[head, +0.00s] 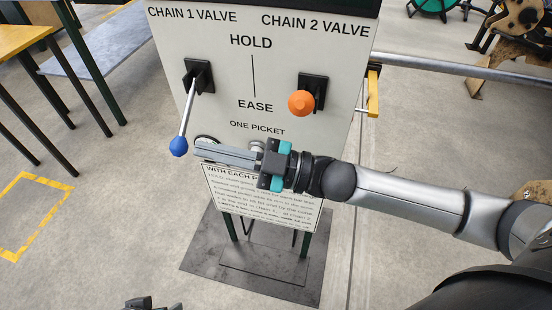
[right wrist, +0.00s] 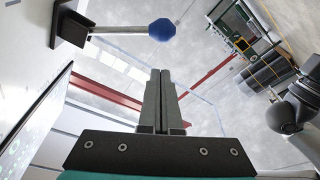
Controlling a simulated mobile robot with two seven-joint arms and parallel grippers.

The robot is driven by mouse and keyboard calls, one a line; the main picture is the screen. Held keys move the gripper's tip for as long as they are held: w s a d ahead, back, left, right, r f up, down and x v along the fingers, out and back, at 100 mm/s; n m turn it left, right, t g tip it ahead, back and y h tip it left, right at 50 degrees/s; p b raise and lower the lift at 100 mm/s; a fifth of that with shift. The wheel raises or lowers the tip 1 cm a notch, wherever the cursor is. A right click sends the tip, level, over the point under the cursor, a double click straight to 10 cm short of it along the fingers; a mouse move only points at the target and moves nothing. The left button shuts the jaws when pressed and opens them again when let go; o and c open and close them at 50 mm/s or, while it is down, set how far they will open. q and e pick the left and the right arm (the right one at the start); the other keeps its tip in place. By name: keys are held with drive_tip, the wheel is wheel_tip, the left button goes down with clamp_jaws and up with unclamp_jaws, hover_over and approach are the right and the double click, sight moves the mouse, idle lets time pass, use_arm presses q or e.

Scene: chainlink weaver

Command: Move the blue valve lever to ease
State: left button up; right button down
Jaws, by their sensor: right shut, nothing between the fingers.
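The blue valve lever is a silver rod with a blue ball (head: 179,146) at its end, on a black mount (head: 199,77) under CHAIN 1 VALVE. Its rod slants downward, with the ball below the level of the word EASE. My right gripper (head: 198,150) is shut and empty, its fingertips just right of the ball in the head view. In the right wrist view the ball (right wrist: 162,30) is beyond the closed fingertips (right wrist: 160,72), with a gap in the picture. A small dark part at the bottom edge may be my left gripper (head: 139,303); its fingers cannot be made out.
The orange lever ball (head: 301,103) sticks out toward me under CHAIN 2 VALVE, above my right forearm. The valve panel (head: 225,60) stands on a dark floor plate (head: 195,265). Tables (head: 95,45) stand at the left.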

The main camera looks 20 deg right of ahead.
use_arm(q)
drive_tip(key=shift+g, duration=0.5)
drive_tip(key=f+p, duration=0.1)
drive_tip(key=f, duration=0.1)
drive_tip(key=s+f+p, duration=0.1)
drive_tip(key=f, duration=0.2)
drive_tip(key=shift+s+a+f, duration=0.1)
drive_tip(key=shift+s+f, duration=0.1)
drive_tip(key=shift+f, duration=0.05)
use_arm(e)
drive_tip(key=v, duration=1.1)
drive_tip(key=shift+w, duration=0.1)
